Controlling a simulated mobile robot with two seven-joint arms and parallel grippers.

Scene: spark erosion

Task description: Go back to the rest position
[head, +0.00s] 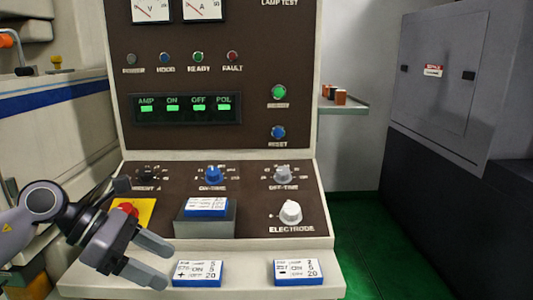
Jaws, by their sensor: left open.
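My left gripper (160,262) is open and empty at the lower left of the head view. It is in front of the control console (325,210), just left of a blue-and-white card block (198,273) on the console's front ledge. My left arm partly covers a red button on a yellow plate (146,212). A second card block (298,271) lies further right on the ledge. A third card block (206,206) sits on a grey raised block (205,227) on the sloped panel. My right gripper is not in view.
The sloped panel carries a blue on-time knob (213,173), a grey off-time knob (282,173) and a white electrode knob (290,212). A small shelf (345,107) with several small blocks is behind right. A grey cabinet (435,75) stands at right. Green floor (365,235) is clear.

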